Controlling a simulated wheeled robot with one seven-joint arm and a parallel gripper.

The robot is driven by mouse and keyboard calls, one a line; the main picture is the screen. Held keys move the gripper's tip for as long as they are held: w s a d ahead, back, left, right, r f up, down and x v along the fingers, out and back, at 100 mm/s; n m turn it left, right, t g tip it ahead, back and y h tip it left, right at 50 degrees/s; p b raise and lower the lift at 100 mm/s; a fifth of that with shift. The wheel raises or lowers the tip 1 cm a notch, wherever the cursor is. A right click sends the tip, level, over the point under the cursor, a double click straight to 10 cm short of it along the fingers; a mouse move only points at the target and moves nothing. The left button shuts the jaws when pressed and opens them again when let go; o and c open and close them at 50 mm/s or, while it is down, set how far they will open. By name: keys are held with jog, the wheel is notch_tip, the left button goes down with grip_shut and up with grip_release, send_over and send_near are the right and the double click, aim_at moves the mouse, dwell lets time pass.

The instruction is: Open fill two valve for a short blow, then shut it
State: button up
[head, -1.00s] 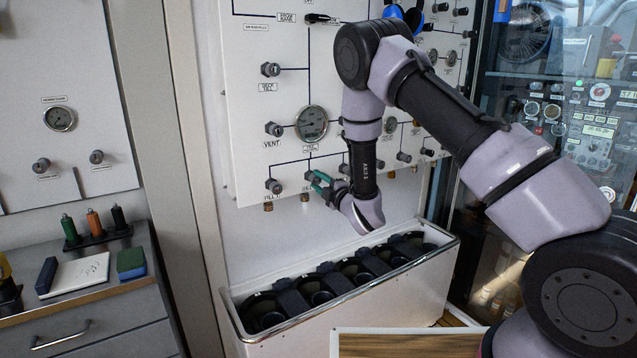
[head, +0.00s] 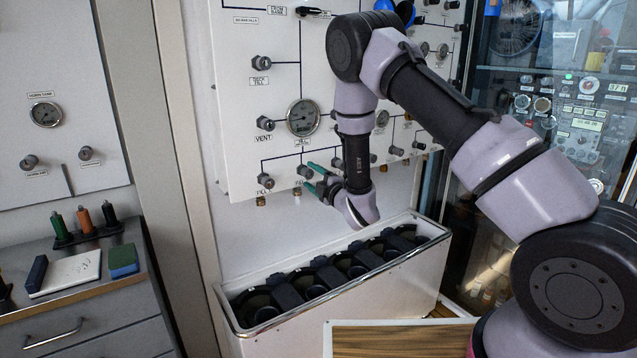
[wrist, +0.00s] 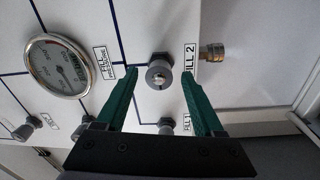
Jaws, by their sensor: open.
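The fill two valve (wrist: 158,75) is a small grey round knob on the white panel, beside a "FILL 2" label (wrist: 188,60) in the wrist view. In the head view the valve (head: 304,172) sits in the panel's bottom row, just left of my fingertips. My gripper (wrist: 157,71) has green fingers, spread apart and empty, one on each side of the knob with visible gaps. In the head view my gripper (head: 309,177) points left at the panel. Whether the valve is open or shut cannot be told from the knob.
The fill one knob (head: 265,180) is close by on the left. A pressure gauge (head: 303,117) is above the valve. A white bin with black round holders (head: 222,308) stands below the arm. Brass fittings (wrist: 212,52) stick out at the panel's lower edge.

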jog(key=v, duration=1)
dwell(1.9)
